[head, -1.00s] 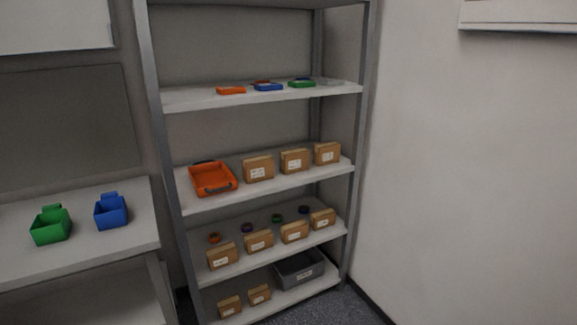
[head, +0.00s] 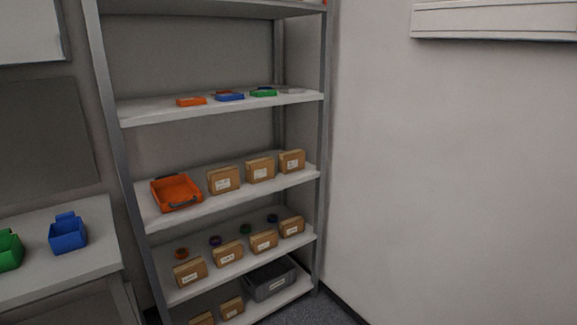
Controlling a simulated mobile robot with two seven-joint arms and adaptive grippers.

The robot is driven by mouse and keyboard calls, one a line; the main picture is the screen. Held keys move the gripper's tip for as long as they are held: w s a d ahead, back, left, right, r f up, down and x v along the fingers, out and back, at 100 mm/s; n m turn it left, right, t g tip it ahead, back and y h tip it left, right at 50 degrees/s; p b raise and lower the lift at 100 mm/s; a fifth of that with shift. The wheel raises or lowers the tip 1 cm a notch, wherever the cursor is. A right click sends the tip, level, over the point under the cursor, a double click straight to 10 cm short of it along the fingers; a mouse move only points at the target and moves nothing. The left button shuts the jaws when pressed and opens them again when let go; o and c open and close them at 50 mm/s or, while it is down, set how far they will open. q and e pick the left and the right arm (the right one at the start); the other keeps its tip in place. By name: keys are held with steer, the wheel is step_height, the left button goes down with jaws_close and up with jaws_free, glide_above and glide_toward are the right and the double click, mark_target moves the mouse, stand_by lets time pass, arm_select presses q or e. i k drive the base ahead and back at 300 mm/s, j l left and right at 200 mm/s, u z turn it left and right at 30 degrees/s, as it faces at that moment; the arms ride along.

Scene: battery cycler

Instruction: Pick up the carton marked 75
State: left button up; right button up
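Several brown cartons with white labels stand on a grey shelf rack. Three are on the middle shelf: a left one (head: 223,180), a centre one (head: 260,170) and a right one (head: 292,161). Several more stand in a row on the shelf below, from the left carton (head: 190,272) to the right carton (head: 291,227). Two sit on the bottom shelf, one of them near the grey bin (head: 231,307). The label print is too small to read, so I cannot tell which carton is marked 75. Neither of my grippers is in view.
An orange tray (head: 176,193) sits left of the middle-shelf cartons. A grey bin (head: 270,279) is on the bottom shelf. Small coloured rolls lie behind the lower cartons. A bench (head: 90,262) with a blue bin (head: 67,232) and a green bin (head: 8,250) stands left of the rack.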

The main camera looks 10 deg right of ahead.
mark_target(290, 161)
steer(key=i+z, duration=0.5)
steer(key=i+j+z, duration=0.1)
steer(key=i+z, duration=0.2)
steer(key=z, duration=0.2)
steer(key=i+j+z, duration=0.1)
steer(key=i+j, duration=0.3)
steer(key=i+j+z, duration=0.15)
steer(key=i+j, duration=0.25)
steer(key=i, duration=0.25)
